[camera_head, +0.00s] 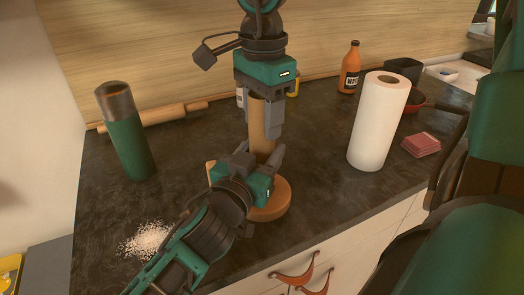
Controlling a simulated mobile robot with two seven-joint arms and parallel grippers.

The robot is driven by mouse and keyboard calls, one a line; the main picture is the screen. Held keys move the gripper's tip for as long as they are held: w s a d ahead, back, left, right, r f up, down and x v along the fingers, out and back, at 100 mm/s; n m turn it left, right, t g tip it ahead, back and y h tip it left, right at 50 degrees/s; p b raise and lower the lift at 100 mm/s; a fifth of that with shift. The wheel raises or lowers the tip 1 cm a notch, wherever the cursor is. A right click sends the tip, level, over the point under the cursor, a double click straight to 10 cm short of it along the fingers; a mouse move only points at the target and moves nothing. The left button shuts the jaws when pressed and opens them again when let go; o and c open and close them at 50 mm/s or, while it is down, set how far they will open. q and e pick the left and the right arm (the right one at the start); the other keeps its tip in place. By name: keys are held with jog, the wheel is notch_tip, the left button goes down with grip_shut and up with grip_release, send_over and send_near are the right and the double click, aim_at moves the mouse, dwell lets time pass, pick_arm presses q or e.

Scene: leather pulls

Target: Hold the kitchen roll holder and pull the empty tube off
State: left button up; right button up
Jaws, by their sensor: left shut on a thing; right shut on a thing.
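The kitchen roll holder has a round wooden base (275,205) on the dark counter, partly hidden by my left gripper. The empty tube (262,144) is a tan upright cylinder above the base. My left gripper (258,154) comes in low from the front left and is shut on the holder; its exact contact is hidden. My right gripper (262,130) points down from above with its fingers on both sides of the tube and is shut on it. The top of the tube is hidden by the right gripper.
A full white kitchen roll (377,125) stands to the right, near a pink pack (421,145). A green cylinder (128,140) and a rolling pin (170,114) are at the left. An orange bottle (349,70) stands behind. White grains (147,240) lie at the front left.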

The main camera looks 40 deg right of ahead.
pick_arm(q)
jog(key=shift+c, duration=1.4)
jog(key=o, duration=0.9)
jog(key=shift+c, duration=0.2)
